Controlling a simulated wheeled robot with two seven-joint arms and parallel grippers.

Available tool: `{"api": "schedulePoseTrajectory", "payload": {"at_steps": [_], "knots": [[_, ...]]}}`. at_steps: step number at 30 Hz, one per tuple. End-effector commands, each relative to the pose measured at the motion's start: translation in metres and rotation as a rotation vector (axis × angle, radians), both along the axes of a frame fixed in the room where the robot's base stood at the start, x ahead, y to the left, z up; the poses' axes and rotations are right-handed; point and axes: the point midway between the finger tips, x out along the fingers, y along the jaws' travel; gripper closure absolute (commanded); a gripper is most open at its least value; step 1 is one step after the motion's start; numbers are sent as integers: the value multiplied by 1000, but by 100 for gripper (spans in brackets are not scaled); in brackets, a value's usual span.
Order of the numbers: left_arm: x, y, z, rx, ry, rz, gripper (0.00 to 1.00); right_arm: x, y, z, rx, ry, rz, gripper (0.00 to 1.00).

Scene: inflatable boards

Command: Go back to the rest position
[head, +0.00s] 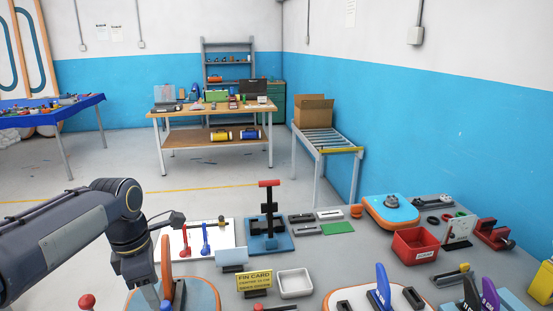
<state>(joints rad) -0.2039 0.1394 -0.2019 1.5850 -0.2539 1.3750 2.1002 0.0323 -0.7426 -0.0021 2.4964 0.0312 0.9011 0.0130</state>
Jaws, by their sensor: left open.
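My left arm comes in from the left, and its dark wrist bends down over the near left of the grey workbench (330,268). I cannot tell from this view whether gripper and fin touch. My right gripper is not in view.
A press with a red handle (267,215), a yellow fin card (255,280), a white tray (295,283) and a red bin (415,246) stand on the bench. A blue fin (382,285) rises at front right. Open floor (110,170) lies beyond the bench.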

Motion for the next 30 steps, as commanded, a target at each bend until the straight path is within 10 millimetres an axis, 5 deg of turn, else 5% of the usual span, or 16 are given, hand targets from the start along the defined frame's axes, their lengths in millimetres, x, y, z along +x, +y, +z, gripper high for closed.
{"api": "schedulePoseTrajectory", "payload": {"at_steps": [8, 15, 21, 30], "knots": [[-93, -19, -6, -48, -305, -791, 52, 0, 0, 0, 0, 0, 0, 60], [-159, -50, -32, 133, -572, -1428, 52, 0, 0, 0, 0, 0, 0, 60], [-186, -67, -54, 297, -668, -1736, 52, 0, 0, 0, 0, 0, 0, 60], [-191, -70, -59, 343, -683, -1816, 52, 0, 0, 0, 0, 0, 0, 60]]}}
